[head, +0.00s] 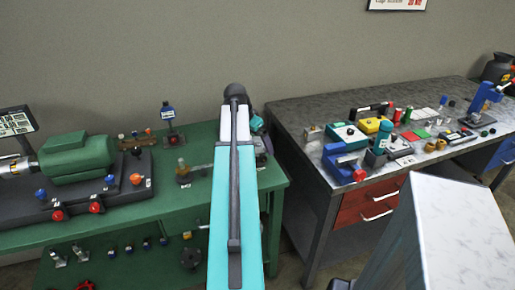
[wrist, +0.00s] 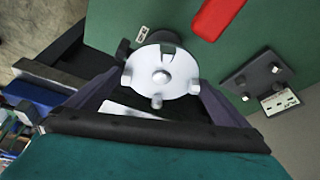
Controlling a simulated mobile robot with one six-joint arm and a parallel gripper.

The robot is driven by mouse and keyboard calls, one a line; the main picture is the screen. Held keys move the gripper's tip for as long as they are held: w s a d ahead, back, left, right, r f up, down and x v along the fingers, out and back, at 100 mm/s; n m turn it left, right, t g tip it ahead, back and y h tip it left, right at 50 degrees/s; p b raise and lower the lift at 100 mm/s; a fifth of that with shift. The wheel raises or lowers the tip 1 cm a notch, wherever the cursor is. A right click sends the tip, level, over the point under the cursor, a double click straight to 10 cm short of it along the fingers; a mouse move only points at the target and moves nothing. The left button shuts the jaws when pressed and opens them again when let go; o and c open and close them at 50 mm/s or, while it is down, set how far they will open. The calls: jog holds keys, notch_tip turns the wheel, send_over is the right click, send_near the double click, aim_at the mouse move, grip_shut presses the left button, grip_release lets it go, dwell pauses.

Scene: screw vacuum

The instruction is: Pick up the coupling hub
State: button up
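The coupling hub, a pale silver disc with a central boss and short lugs (wrist: 160,73), shows in the upper middle of the wrist view. My gripper (wrist: 163,78) has one dark purple-grey finger at each side of the disc. The fingertips come close to its left and right edges; whether they touch it cannot be told. A dark part shows behind the disc at its upper left.
In the wrist view a red bar (wrist: 218,18) and a dark plate with pale pegs (wrist: 255,80) lie nearby. A green pump (head: 78,158) on a dark base stands on the bench's left. A grey-topped workbench (head: 300,112) with many small parts stands right.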

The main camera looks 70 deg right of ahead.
jog(key=c, duration=1.2)
jog(key=shift+r, duration=0.15)
notch_tip(320, 180, up, 18)
jog(key=shift+f+b, duration=0.1)
jog(key=shift+b, duration=0.65)
